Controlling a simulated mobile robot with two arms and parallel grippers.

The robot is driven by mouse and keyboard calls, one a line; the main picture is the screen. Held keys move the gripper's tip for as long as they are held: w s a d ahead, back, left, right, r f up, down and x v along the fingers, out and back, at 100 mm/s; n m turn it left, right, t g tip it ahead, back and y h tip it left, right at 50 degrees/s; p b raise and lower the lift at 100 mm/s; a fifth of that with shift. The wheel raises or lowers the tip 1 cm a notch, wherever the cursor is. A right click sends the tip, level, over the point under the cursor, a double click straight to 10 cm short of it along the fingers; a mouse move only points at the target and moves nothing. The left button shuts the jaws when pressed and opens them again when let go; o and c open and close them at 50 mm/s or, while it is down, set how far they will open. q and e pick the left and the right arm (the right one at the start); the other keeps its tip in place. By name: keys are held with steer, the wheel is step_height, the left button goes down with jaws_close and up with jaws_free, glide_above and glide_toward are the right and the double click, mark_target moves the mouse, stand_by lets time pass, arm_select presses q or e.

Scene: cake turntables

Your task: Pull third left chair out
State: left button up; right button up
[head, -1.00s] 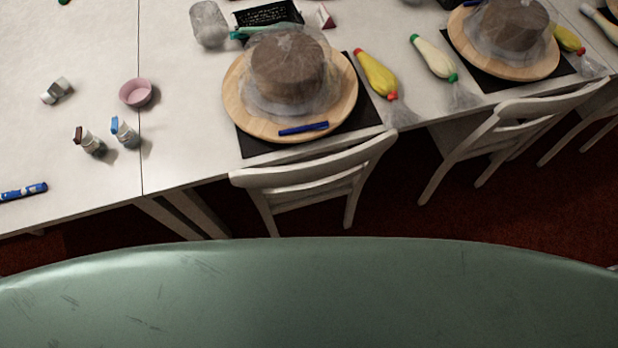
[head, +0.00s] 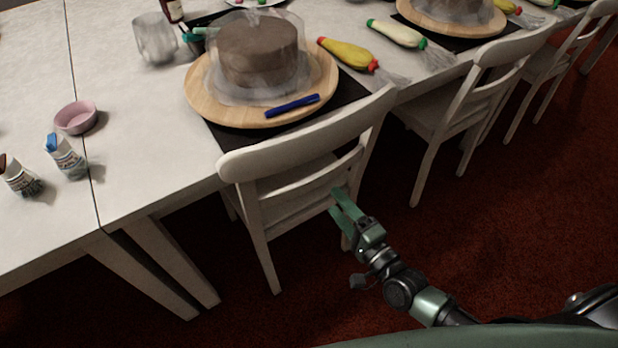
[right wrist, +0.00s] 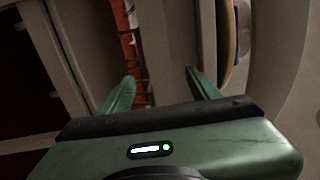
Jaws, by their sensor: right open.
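A row of white wooden chairs stands along the near side of the table. The nearest chair (head: 305,135) has a curved top rail and lower slats, and its seat is partly under the table edge. Farther chairs (head: 500,62) and (head: 590,32) stand to its right. My right gripper (head: 341,206) is open, with green fingers at the right side of the nearest chair's back, below its top rail. In the right wrist view, the open fingers (right wrist: 160,88) are close to pale chair parts (right wrist: 207,45). I cannot tell whether they touch. My left gripper is not in view.
The white table (head: 140,180) holds a cake on a wooden turntable (head: 205,105), a blue marker (head: 292,106), a yellow piping bag (head: 347,54), a pink bowl (head: 76,117) and small bottles (head: 67,157). Dark red carpet (head: 480,250) is open at the right.

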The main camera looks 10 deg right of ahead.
mark_target(310, 172)
steer(key=b+x, duration=0.2)
steer(key=x, duration=1)
steer(key=shift+w+a+f, duration=0.1)
steer(key=shift+w+f, duration=0.05)
steer(key=shift+w, duration=0.1)
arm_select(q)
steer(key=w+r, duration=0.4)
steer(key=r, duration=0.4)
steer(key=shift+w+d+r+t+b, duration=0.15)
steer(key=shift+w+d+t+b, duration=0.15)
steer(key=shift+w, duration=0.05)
arm_select(e)
steer(key=shift+w+a, duration=0.15)
steer(key=shift+w, duration=0.25)
steer(key=shift+c, duration=0.3)
jaws_close()
